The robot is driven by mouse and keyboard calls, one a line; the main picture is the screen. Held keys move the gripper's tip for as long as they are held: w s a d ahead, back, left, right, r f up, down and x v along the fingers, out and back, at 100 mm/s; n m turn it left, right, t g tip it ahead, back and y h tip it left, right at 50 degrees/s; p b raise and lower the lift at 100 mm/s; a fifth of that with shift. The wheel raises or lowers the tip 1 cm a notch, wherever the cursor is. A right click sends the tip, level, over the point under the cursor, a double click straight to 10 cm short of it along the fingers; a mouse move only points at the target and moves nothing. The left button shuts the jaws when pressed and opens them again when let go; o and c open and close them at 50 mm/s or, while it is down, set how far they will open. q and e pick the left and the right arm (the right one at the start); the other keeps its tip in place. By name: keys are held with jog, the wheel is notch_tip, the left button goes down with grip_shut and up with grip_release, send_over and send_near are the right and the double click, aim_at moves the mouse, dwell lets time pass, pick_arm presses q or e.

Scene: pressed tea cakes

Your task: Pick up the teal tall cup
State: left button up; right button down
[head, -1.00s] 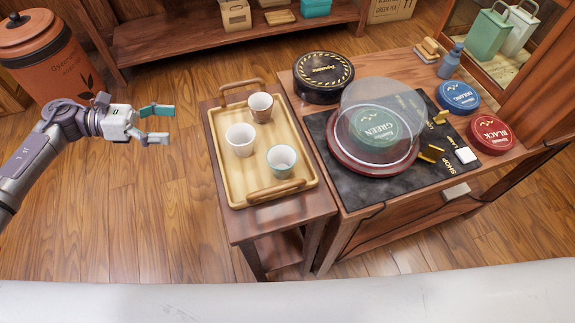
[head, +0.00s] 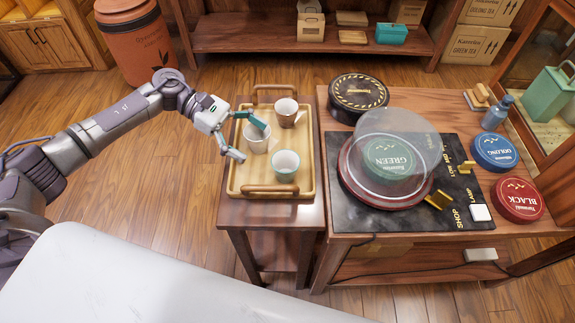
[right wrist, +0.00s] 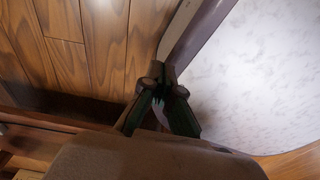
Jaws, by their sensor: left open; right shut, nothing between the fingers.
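The pale teal cup (head: 286,168) stands upright on the front right part of the wooden tray (head: 308,180). A white cup (head: 258,143) stands to its left and a little farther back. My right gripper (right wrist: 163,88) is shut and empty in the right wrist view.
The tray has a raised front handle (head: 270,189) and back handle. Open floor lies to the left.

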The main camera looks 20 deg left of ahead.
aim_at(281, 160)
pick_arm(q)
jog(key=shift+x, duration=1.15)
jog(key=shift+s+d+f+p, duration=0.1)
jog(key=shift+d+p, duration=0.3)
jog(key=shift+d, duration=0.2)
jog(key=p+x, duration=0.1)
jog(key=x, duration=0.2)
jog(key=shift+s+d+f, duration=0.15)
jog(key=shift+f, duration=0.15)
jog(key=shift+d+f, duration=0.25)
jog(key=shift+d, duration=0.1)
jog(key=c, duration=1.1)
jog(key=shift+c, duration=0.6)
pick_arm(e)
jog(key=r, duration=0.2)
jog(key=shift+w+d+r, duration=0.1)
jog(key=shift+d+r, duration=0.2)
jog(key=shift+d, duration=0.05)
pick_arm(q)
jog(key=shift+r, duration=0.1)
